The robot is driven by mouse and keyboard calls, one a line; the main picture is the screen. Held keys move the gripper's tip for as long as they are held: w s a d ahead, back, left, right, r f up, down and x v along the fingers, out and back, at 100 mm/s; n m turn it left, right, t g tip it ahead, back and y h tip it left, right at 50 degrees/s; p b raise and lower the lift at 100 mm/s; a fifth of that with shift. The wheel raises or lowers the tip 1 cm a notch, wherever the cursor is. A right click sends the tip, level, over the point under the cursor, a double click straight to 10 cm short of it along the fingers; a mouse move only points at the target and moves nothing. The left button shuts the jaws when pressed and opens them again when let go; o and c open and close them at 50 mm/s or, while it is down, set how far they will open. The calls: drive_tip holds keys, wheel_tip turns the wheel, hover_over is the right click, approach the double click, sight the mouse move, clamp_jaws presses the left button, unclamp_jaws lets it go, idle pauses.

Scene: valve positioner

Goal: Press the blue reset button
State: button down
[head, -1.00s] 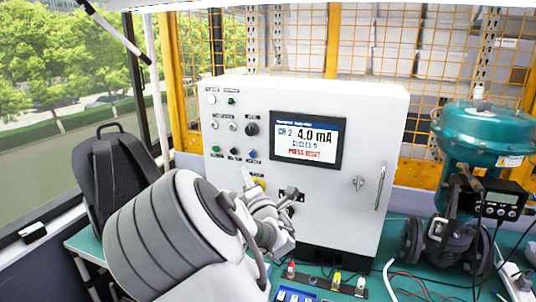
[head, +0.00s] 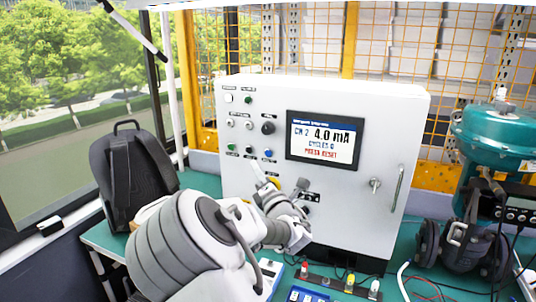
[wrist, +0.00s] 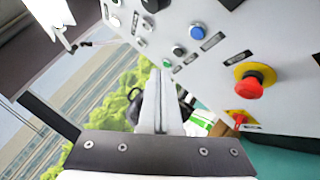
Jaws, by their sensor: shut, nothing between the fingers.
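The blue button (head: 267,153) is on the front of the white control cabinet (head: 350,210), at the right end of the lower button row. It also shows in the wrist view (wrist: 197,32), above and right of the fingertips, uncovered. My gripper (head: 257,165) is shut and empty, just below and left of the blue button in the head view. In the wrist view the closed fingers (wrist: 161,78) appear apart from the button. The cabinet's screen (head: 325,140) reads 4.0 mA and a red line that looks like PRESS RESET.
A red emergency stop (wrist: 250,82) on a yellow ring sits right of the fingers. Other buttons and a black knob (head: 267,128) are close by. A black backpack (head: 128,175) stands left of the cabinet; a teal valve actuator (head: 495,140) stands right.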

sight(268, 153)
drive_tip(key=shift+w+d+b, duration=0.1)
drive_tip(key=shift+w+d, duration=0.25)
drive_tip(key=shift+w, duration=0.65)
drive_tip(key=shift+w+d+b, duration=0.15)
drive_tip(key=shift+w+d, duration=0.25)
drive_tip(key=shift+w, duration=0.6)
drive_tip(key=shift+w+d+b, duration=0.1)
drive_tip(key=shift+w+d, duration=0.25)
drive_tip(key=shift+w, duration=0.65)
drive_tip(key=shift+w, duration=0.1)
drive_tip(key=shift+w+d+b, duration=0.15)
drive_tip(key=shift+w+b, duration=0.15)
drive_tip(key=shift+b, duration=0.15)
drive_tip(key=shift+w+d+b, duration=0.15)
drive_tip(key=shift+w+b, duration=0.2)
idle(0.4)
drive_tip(key=shift+s+a+b, duration=0.25)
drive_tip(key=shift+s+b, duration=0.15)
drive_tip(key=shift+s, duration=0.35)
